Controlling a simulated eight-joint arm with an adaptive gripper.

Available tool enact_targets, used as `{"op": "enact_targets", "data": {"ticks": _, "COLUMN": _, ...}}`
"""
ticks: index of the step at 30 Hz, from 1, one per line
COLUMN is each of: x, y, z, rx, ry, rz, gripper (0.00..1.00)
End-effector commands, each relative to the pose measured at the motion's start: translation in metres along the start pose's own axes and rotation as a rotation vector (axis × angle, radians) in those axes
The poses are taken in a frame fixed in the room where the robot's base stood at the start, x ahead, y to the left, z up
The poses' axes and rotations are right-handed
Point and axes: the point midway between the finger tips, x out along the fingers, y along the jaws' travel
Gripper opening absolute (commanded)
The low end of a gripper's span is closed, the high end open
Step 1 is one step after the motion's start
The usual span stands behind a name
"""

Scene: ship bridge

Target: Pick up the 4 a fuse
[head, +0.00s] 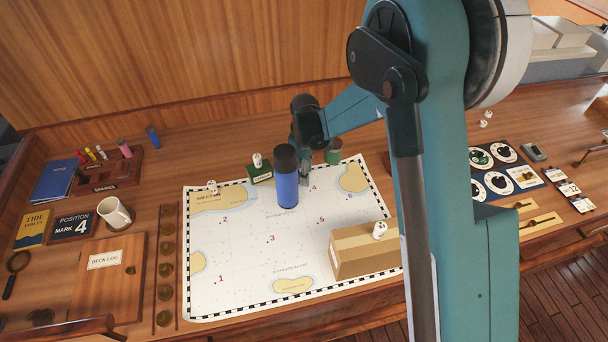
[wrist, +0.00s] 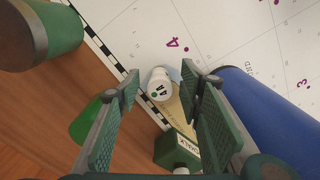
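A white fuse (wrist: 160,85) marked "4A" stands on the chart in the wrist view, between and below the fingers of my gripper (wrist: 162,92). The fingers are apart, one on each side of it, and I see no hold on it. In the head view my gripper (head: 303,150) reaches down behind the blue bottle (head: 287,186), and the 4A fuse is hidden there. The bottle also shows close beside the right finger in the wrist view (wrist: 268,122).
A green box (head: 262,176) with a white fuse (head: 257,160) on it stands left of the bottle. A green cylinder (head: 334,151) is to the right. Other white fuses stand on the chart (head: 212,187) and on a cardboard box (head: 380,230). The chart's (head: 245,250) middle is clear.

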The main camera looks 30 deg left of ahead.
Motion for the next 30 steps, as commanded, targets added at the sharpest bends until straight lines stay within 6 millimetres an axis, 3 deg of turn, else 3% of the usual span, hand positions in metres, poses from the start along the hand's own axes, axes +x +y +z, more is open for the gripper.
{"op": "enact_targets", "data": {"ticks": 18, "x": 0.0023, "y": 0.0001, "z": -0.0001, "rx": 0.0, "ry": 0.0, "rz": 0.0, "gripper": 0.37}}
{"op": "enact_targets", "data": {"ticks": 25, "x": 0.0023, "y": 0.0001, "z": 0.0, "rx": 0.0, "ry": 0.0, "rz": 0.0, "gripper": 0.08}}
{"op": "enact_targets", "data": {"ticks": 30, "x": 0.0022, "y": 0.0001, "z": -0.0001, "rx": 0.0, "ry": 0.0, "rz": 0.0, "gripper": 0.06}}
